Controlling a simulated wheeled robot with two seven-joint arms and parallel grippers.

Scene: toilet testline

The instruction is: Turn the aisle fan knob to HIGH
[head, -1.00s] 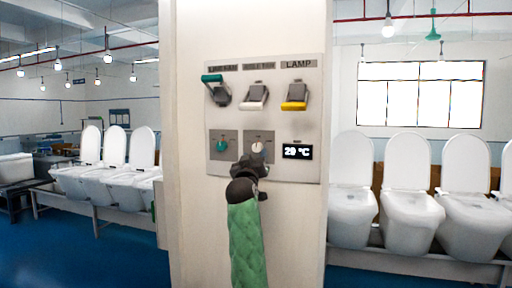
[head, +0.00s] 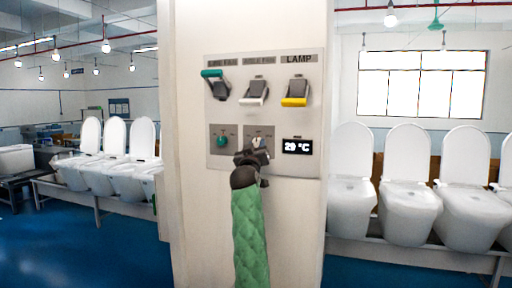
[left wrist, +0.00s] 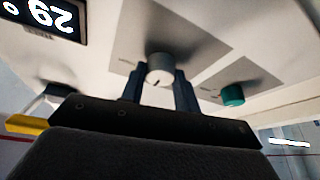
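The aisle fan knob (head: 257,142) is the white round knob under the middle switch on the wall panel (head: 315,130). My left gripper (head: 253,156) is at this knob and hides its lower part in the head view. In the left wrist view the white knob (left wrist: 160,70) sits between the two dark fingertips of my left gripper (left wrist: 160,85), one finger on each side. Whether the fingers press on it or stand just clear of it is not plain. The knob's markings are too small to read. My right gripper is not in view.
A green knob (head: 221,141) is just left of the white one. Above are levers with green (head: 212,73), white (head: 252,101) and yellow (head: 294,102) handles. A temperature display (head: 297,147) reads 29 °C. Rows of white toilets (head: 408,190) stand on both sides behind the pillar.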

